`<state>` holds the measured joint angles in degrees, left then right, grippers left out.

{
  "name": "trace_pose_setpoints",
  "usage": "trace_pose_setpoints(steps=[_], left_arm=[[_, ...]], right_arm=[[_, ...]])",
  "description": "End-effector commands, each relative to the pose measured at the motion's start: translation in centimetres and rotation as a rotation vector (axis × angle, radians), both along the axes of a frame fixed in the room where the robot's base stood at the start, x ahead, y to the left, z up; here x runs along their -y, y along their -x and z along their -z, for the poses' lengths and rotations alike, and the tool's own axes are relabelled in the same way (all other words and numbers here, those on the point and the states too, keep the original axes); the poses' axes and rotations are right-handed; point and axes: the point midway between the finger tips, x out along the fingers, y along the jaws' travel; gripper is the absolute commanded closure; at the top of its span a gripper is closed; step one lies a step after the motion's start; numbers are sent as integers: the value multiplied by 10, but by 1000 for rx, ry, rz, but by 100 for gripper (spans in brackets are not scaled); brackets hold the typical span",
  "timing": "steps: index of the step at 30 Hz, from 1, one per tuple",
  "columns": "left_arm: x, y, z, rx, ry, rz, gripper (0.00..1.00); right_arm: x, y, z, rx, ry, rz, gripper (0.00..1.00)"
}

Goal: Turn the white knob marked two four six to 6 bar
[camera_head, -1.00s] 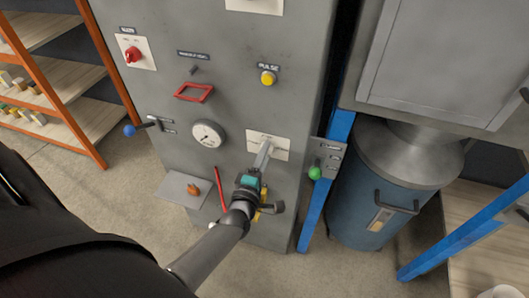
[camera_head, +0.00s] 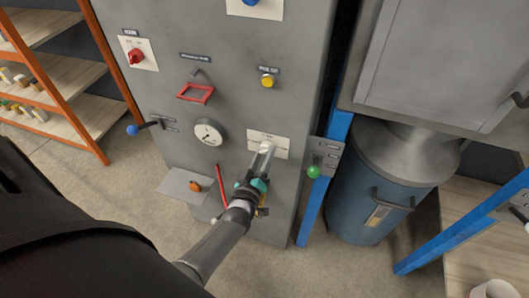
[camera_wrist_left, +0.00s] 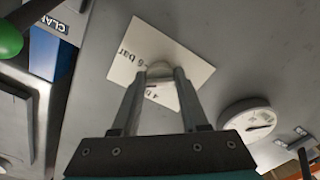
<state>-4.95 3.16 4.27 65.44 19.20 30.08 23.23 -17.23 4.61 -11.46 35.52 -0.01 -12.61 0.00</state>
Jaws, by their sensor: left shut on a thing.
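The white knob (camera_wrist_left: 160,70) sits on a white plate (camera_head: 282,141) on the front of the grey cabinet. In the left wrist view the plate (camera_wrist_left: 185,62) carries printed marks, with "6 bar" readable at its left and a partly hidden "4 b" below the knob. My left gripper (camera_wrist_left: 159,80) has one finger on each side of the knob and is shut on it. In the head view the left gripper (camera_head: 267,149) covers most of the knob, so its pointer is hard to read. My right gripper is not in view.
A round gauge (camera_head: 208,132) is left of the plate. A red switch (camera_head: 136,56), a yellow button (camera_head: 268,81), a red frame (camera_head: 195,93) and a blue-ended lever (camera_head: 133,130) are on the cabinet. A green-ended lever (camera_head: 313,172) is close on the right.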

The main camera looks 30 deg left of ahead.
Motion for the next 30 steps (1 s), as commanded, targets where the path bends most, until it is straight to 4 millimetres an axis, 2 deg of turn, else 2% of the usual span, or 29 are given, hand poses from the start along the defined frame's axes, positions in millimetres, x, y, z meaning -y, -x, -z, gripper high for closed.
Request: trace_pose_setpoints(steps=[15,22,30], left_arm=[[-1,0,1,-106,-437,-1,100],[-2,0,1,-135,-560,-1,100],[-2,1,1,-150,-624,-1,100]], right_arm=[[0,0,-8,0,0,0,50],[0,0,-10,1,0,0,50],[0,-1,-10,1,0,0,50]])
